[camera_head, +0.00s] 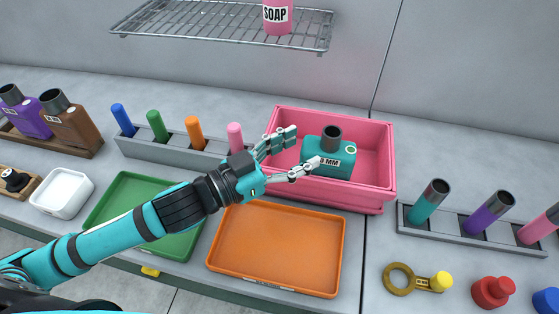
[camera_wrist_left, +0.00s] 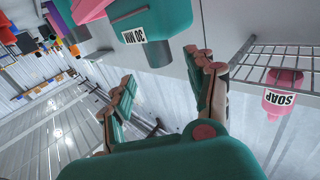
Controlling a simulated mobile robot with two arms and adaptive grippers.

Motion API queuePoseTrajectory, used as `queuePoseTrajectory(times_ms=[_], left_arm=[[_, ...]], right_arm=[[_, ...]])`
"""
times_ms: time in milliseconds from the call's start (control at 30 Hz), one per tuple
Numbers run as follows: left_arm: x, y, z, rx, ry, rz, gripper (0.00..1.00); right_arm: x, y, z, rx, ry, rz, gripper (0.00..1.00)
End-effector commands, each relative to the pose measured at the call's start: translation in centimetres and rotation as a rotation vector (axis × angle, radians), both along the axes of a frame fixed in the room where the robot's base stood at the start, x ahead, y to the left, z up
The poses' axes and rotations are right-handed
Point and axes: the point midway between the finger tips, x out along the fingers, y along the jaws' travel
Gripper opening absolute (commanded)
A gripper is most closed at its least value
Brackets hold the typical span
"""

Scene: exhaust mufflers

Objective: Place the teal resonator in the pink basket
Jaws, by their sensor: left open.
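In the left wrist view the teal resonator (camera_wrist_left: 155,30) shows upside down, just beyond the fingers. My left gripper (camera_head: 304,148) is open and empty, at the basket's left part. One finger is behind the block's left side and the other overlaps its front left; contact cannot be told. My right gripper is not in view.
An orange tray (camera_head: 276,250) and a green tray (camera_head: 150,207) lie in front. A grey rack (camera_head: 180,153) with colored pegs stands left of the basket; another rack (camera_head: 470,231) holds pipes at right. A wire shelf (camera_head: 225,22) with a pink soap container (camera_head: 277,15) hangs above.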

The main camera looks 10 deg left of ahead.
Motion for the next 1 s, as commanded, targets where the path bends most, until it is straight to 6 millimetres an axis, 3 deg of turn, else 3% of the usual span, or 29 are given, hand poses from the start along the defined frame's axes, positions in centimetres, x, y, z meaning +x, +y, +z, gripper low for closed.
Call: queuePoseTrajectory(times_ms=[67,300,1000], left_arm=[[-1.2,1.0,-0.3,0.004,0.002,-0.003,0.56],[-2.7,2.6,-0.1,0.000,0.001,-0.001,0.56],[-2.9,2.8,0.1,0.000,-0.001,-0.002,0.56]], right_arm=[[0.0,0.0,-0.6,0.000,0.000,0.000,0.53],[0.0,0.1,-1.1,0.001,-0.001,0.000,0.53],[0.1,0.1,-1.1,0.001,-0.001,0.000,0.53]])
